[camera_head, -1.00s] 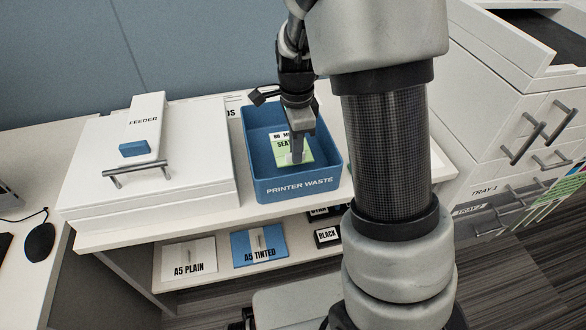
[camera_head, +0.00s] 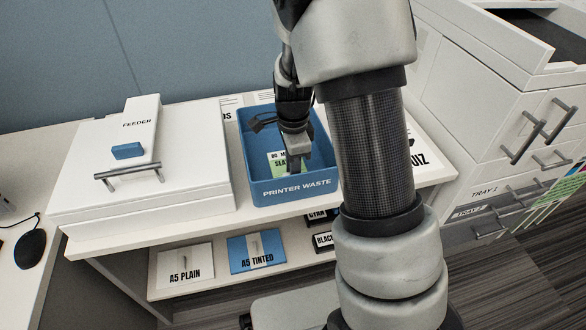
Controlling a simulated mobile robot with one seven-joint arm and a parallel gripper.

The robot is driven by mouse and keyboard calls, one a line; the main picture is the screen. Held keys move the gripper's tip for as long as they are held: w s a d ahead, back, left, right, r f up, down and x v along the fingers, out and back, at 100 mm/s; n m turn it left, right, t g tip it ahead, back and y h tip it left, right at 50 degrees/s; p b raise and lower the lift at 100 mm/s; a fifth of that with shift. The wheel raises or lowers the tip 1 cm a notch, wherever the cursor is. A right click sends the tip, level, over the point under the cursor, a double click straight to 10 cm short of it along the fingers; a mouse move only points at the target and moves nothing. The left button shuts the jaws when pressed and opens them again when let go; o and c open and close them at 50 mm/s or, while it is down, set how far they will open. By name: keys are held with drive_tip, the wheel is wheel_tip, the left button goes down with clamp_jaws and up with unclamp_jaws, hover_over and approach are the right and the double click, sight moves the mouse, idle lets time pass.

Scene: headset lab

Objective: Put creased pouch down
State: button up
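The creased pouch (camera_head: 278,165) is a small green piece with a white strip and partly readable dark lettering. It is inside the blue bin marked PRINTER WASTE (camera_head: 297,189), low behind the front wall, which hides its lower edge. My gripper (camera_head: 294,167) reaches down into the bin and covers the right part of the pouch. Its fingertips are at the pouch, but I cannot see whether they grip it. Whether the pouch rests on the bin floor is also hidden.
A white feeder unit (camera_head: 150,185) with a handle stands just left of the bin. White drawers (camera_head: 495,110) stand at the right. The shelf below holds the A5 PLAIN (camera_head: 185,275) and A5 TINTED (camera_head: 250,264) packs and dark boxes. A printed sheet (camera_head: 420,150) lies right of my arm.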

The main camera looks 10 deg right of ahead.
drive_tip(key=shift+o, duration=0.3)
drive_tip(key=shift+r, duration=0.1)
wheel_tip(320, 180, up, 12)
drive_tip(key=p, duration=0.3)
drive_tip(key=s+r+n+t, duration=0.5)
drive_tip(key=s+r+n, duration=1)
drive_tip(key=s+n, duration=0.3)
drive_tip(key=shift+s+r+t, duration=0.2)
drive_tip(key=shift+s+t, duration=0.1)
drive_tip(key=shift+s, duration=0.35)
